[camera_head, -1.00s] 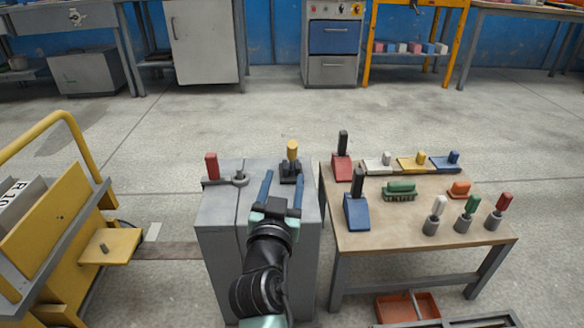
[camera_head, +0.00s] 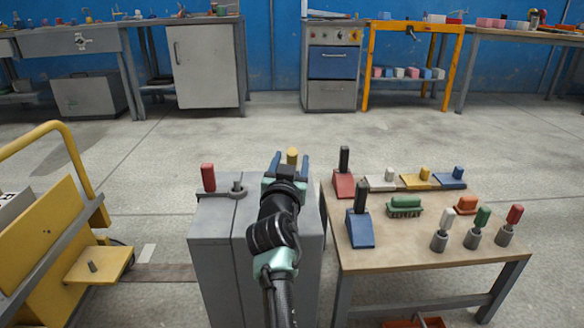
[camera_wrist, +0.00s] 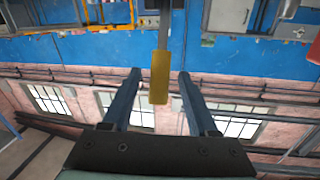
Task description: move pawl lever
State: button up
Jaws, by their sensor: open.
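A lever with a yellow grip (camera_head: 292,155) stands on the grey cabinet (camera_head: 212,240); my arm hides its lower part and base. A second lever with a red grip (camera_head: 208,177) stands at the cabinet's left, joined by a flat arm to a round grey hub (camera_head: 238,190). Which one is the pawl lever I cannot tell. My gripper (camera_head: 290,160) is open, its blue fingers pointing toward the yellow grip. In the wrist view the yellow grip (camera_wrist: 160,77) shows between the two fingers (camera_wrist: 159,73), with a gap on each side and no visible contact.
A wooden-topped table (camera_head: 420,242) stands close on the right, with upright black-handled tools, stamps and several coloured-handled pieces on it. A yellow cart (camera_head: 50,245) with a small shelf stands at the left. Open floor lies behind the cabinet.

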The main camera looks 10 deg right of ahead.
jog(key=shift+w+d, duration=0.3)
jog(key=shift+w, duration=0.3)
grip_shut()
dwell(1.2)
